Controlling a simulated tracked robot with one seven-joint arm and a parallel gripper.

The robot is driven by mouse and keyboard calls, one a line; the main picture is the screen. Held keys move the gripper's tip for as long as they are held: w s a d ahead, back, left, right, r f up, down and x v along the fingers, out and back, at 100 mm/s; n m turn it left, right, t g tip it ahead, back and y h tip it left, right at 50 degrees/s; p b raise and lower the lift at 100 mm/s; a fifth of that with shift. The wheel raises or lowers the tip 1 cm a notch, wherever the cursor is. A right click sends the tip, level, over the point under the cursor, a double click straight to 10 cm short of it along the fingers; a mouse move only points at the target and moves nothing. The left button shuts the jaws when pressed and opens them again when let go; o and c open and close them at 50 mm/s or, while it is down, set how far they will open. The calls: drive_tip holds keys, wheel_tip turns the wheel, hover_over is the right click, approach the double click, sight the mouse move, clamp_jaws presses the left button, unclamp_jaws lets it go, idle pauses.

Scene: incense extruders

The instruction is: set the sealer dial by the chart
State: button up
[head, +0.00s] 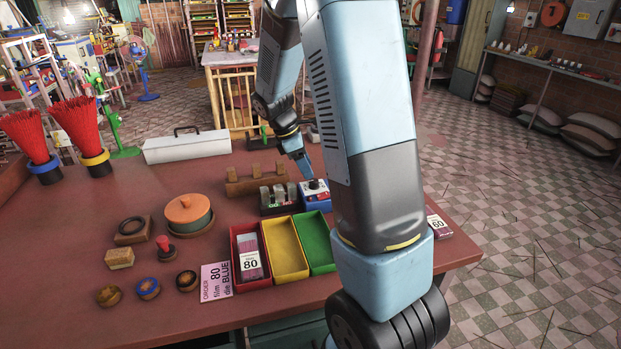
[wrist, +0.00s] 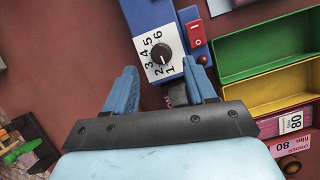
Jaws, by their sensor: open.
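The dial is a black knob (wrist: 163,57) on a white plate numbered 1 to 6, set on a blue unit (wrist: 143,18) with a red switch (wrist: 196,34). The mark it points to is too small to read surely. In the head view the blue unit (head: 317,203) stands right of the table's middle. My gripper (wrist: 161,66) is open and empty, its blue fingers either side of the knob's lower edge in the wrist view, apart from it. In the head view my gripper (head: 305,165) is just above the dial. An order card (head: 216,281) reads 80, film, die BLUE. I cannot make out a chart.
Red (head: 236,234), yellow (head: 304,262) and green (head: 325,262) trays stand in front; a pack labelled 80 (head: 250,262) lies in the red one. Grey blocks (head: 279,197) in a holder sit left of the dial. A long white box (head: 187,147) lies behind.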

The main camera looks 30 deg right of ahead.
sight(313, 180)
drive_tip(key=shift+x, duration=2.5)
drive_tip(key=shift+w, duration=0.1)
clamp_jaws()
